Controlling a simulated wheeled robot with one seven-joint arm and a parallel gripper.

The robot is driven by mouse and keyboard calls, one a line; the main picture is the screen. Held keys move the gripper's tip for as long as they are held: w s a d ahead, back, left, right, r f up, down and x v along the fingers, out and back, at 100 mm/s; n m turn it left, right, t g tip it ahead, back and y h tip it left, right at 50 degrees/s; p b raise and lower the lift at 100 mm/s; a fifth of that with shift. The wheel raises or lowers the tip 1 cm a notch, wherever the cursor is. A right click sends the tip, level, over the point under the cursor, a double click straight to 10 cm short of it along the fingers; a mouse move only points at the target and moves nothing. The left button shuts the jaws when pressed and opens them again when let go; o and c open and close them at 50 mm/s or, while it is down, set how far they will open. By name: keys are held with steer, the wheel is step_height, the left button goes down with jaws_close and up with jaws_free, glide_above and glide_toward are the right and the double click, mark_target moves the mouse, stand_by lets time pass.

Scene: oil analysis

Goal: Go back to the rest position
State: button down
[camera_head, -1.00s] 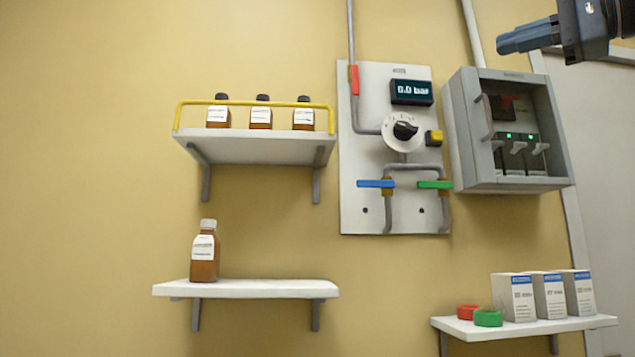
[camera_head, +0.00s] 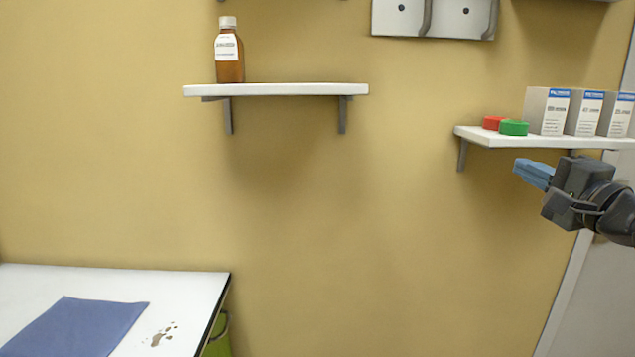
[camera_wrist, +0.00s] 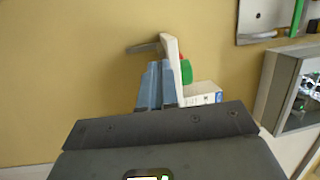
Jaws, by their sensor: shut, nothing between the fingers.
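My gripper (camera_head: 532,172) is at the right of the head view, with its blue fingers pointing left. It is below the right shelf (camera_head: 545,142) in the picture. The fingers are together with nothing between them. In the wrist view the closed fingers (camera_wrist: 156,88) stand in front of the wall and overlap the edge of the right shelf. I cannot tell from these views how far the fingers are from that shelf.
The right shelf holds a red ring (camera_head: 492,122), a green ring (camera_head: 514,128) and white boxes (camera_head: 548,111). A brown bottle (camera_head: 229,56) stands on the left shelf (camera_head: 276,90). A white table (camera_head: 205,288) bears a blue cloth (camera_head: 75,328) and brown spots (camera_head: 163,334).

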steer(key=s+a+f+n+g+h, duration=0.15)
steer(key=s+a+f, duration=0.25)
steer(key=s+f, duration=0.85)
steer(key=s+a+f+n+g+h, duration=0.1)
steer(key=s+a+f+n+h, duration=0.2)
steer(key=s+f, duration=0.9)
steer(key=s+a+f+n, duration=0.2)
steer(key=s+f, duration=0.1)
steer(key=s, duration=0.3)
steer(key=s+a+f+n, duration=0.2)
steer(key=s+f, duration=0.1)
steer(key=s, duration=0.3)
steer(key=s+a+r+n, duration=0.1)
steer(key=s+r+n, duration=0.1)
steer(key=s, duration=0.5)
steer(key=s+a+r+n+g, duration=0.1)
steer(key=s+n, duration=0.3)
steer(key=s, duration=0.4)
steer(key=shift+s+a+r+n, duration=0.15)
steer(key=shift+s+r+n, duration=0.2)
steer(key=shift+r, duration=0.5)
steer(key=c, duration=1.9)
jaws_free()
steer(key=shift+g+y, duration=0.25)
